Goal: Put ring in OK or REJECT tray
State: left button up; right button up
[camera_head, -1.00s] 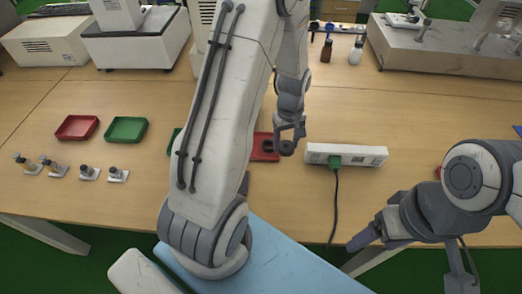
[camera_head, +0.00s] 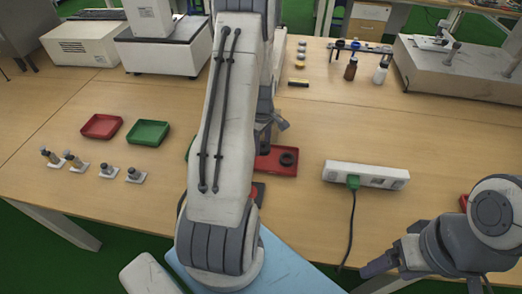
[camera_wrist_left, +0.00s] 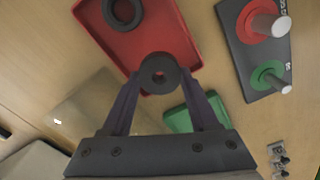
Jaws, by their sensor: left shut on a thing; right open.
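My left gripper (camera_head: 270,130) is shut on a dark ring (camera_wrist_left: 160,72), held between its fingertips in the left wrist view. In the head view my left arm hides much of this area. A red tray (camera_head: 262,166) lies near this gripper, with another dark ring (camera_head: 287,158) inside; tray (camera_wrist_left: 180,60) and inside ring (camera_wrist_left: 122,12) also show in the wrist view. A green tray (camera_wrist_left: 176,122) is partly hidden behind the gripper there. A dark board (camera_wrist_left: 250,75) carries a red-based post and a green-based post. My right gripper (camera_head: 380,265) is open at the lower right.
Another red tray (camera_head: 101,126) and green tray (camera_head: 147,132) lie at the left, with several small posts in front. A white power strip (camera_head: 365,175) with a green plug and cable lies right of the red tray. Bottles and machines stand at the back.

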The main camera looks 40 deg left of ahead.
aim_at(261, 158)
pick_arm(q)
jog(key=shift+a+f, duration=0.2)
jog(key=shift+a, duration=0.1)
jog(key=shift+f, duration=2)
jog(key=shift+f, duration=0.1)
jog(key=o, duration=1.3)
jog(key=shift+o, duration=0.2)
